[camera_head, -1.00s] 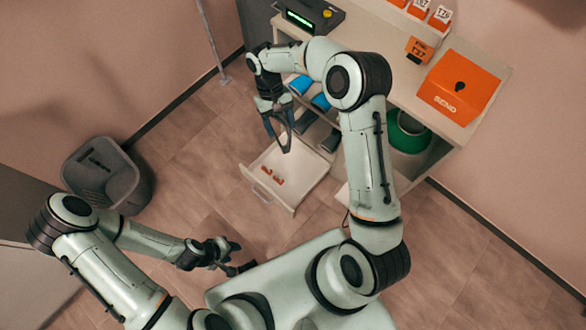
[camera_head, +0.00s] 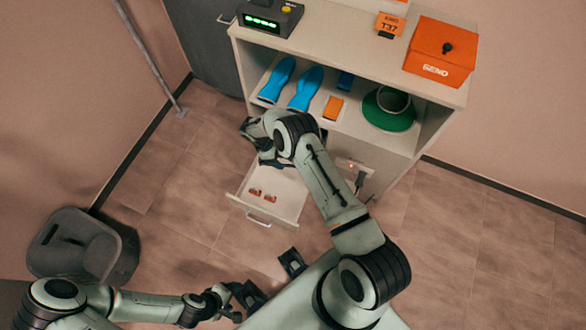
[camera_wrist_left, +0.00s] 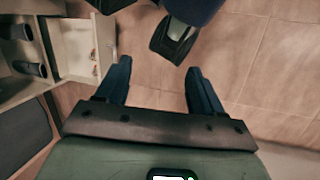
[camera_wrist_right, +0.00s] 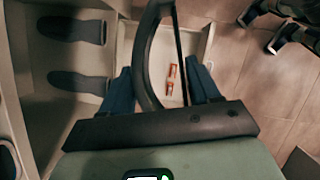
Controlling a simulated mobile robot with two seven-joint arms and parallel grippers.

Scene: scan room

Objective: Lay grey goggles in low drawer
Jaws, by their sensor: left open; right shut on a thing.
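The low drawer (camera_head: 286,192) is pulled out of the pale cabinet, with small orange-red pieces (camera_head: 262,195) lying in it. My right gripper (camera_wrist_right: 160,78) is shut on the grey goggles (camera_wrist_right: 146,55), whose dark curved band stands up between the fingers in the right wrist view. Behind them that view shows the drawer floor (camera_wrist_right: 195,62). In the head view the right hand is over the drawer's back left part; the arm covers part of the drawer, and the goggles are hard to make out.
Blue insoles (camera_head: 306,88) and a green round item (camera_head: 388,115) lie on the open shelf above the drawer. A grey bin (camera_head: 72,243) stands at left. An orange box (camera_head: 440,52) sits on top.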

